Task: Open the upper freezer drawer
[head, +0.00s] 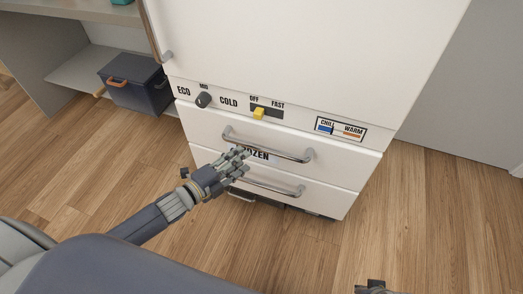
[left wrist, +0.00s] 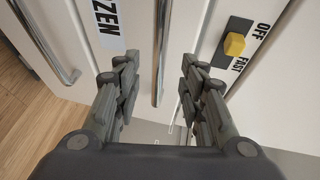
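The upper freezer drawer (head: 340,166) is the white front marked FROZEN, low on the white fridge, and looks shut. Its metal bar handle (head: 285,152) runs across it. My left gripper (head: 241,157) is at the left part of this handle. In the left wrist view the same handle (left wrist: 161,50) runs between the two open fingers of the left gripper (left wrist: 156,72), with a gap visible on both sides. My right gripper shows at most as a dark piece (head: 372,288) at the bottom edge, and its fingers are hidden.
The lower drawer's handle (head: 275,188) is just below, also seen in the left wrist view (left wrist: 48,45). Above are a dark knob (head: 203,99) and a yellow slider (head: 259,112). A dark bin (head: 137,84) stands at the left. The wooden floor (head: 420,215) in front is clear.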

